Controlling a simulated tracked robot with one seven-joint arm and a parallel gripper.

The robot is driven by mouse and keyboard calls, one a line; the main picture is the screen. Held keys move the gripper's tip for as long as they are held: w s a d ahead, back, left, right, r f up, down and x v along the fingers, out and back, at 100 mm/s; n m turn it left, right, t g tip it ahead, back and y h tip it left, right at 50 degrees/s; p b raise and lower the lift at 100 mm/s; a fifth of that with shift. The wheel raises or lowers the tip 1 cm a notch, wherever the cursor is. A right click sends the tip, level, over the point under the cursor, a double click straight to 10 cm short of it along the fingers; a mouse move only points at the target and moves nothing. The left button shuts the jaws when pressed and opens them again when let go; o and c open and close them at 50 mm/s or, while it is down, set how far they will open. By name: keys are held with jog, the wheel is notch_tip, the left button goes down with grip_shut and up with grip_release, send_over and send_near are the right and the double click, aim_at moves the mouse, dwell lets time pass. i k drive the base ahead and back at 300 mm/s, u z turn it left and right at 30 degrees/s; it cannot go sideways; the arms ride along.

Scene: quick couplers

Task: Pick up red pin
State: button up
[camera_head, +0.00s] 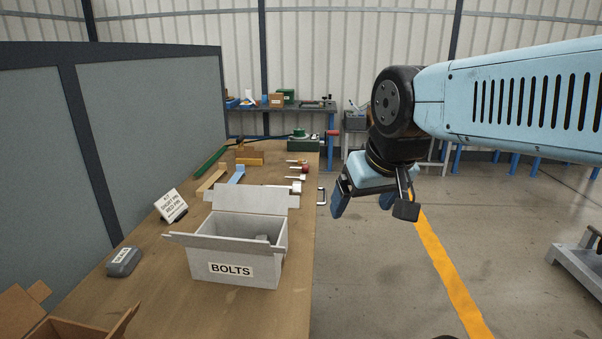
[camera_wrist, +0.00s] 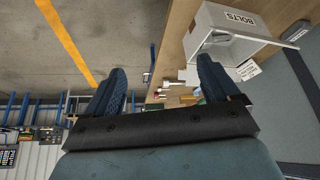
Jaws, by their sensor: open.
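Several small pins or couplers lie in a row near the right edge of the workbench, behind the bolts box. One has a red part and may be the red pin (camera_head: 304,168); it is too small to be sure. My gripper (camera_head: 362,204) is open and empty, hanging over the floor to the right of the bench and apart from the pins. In the wrist view its two fingers (camera_wrist: 161,70) stand wide apart, with small items, some reddish, beyond them near the bench edge.
An open white box labelled BOLTS (camera_head: 205,269) stands on the wooden workbench (camera_head: 150,305). A small sign (camera_head: 168,201), a grey labelled block (camera_head: 123,262) and an open cardboard box (camera_head: 85,329) are on the left. Grey partition panels bound the left.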

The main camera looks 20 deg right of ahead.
aim_at(305, 168)
jog(key=k, duration=1.1)
jog(key=z, duration=0.5)
jog(key=i, duration=1.1)
jog(key=z, duration=0.3)
jog(key=i, duration=1.9)
jog(key=u, duration=0.4)
